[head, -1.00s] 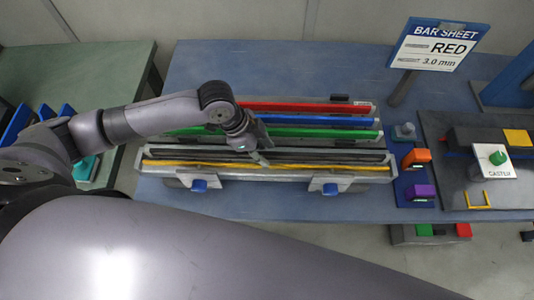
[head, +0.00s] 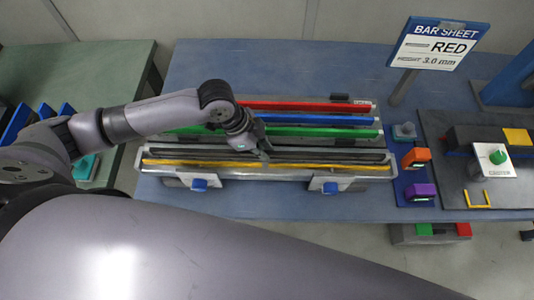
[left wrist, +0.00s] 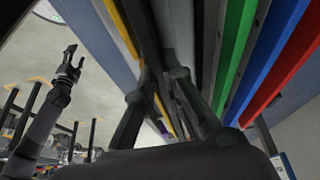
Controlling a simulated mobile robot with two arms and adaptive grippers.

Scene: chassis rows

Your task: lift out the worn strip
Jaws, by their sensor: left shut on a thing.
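A dark grey-black strip (head: 330,155) lies along the long silver chassis holder (head: 290,174), behind a yellow strip (head: 215,164). My left gripper (head: 263,155) is over the middle of the dark strip and shut on it. The left wrist view shows the dark strip (left wrist: 144,40) running between the two fingers. I cannot tell how far it is clear of its slot. My right gripper (left wrist: 74,57) shows small at the left of the left wrist view, open and away from the strips.
Behind are red (head: 300,106), blue (head: 330,120) and green (head: 320,132) strips. A sign (head: 440,44) reads "BAR SHEET RED 3.0 mm". Orange (head: 416,157) and purple (head: 420,191) blocks stand right of the holder. The front left tabletop is clear.

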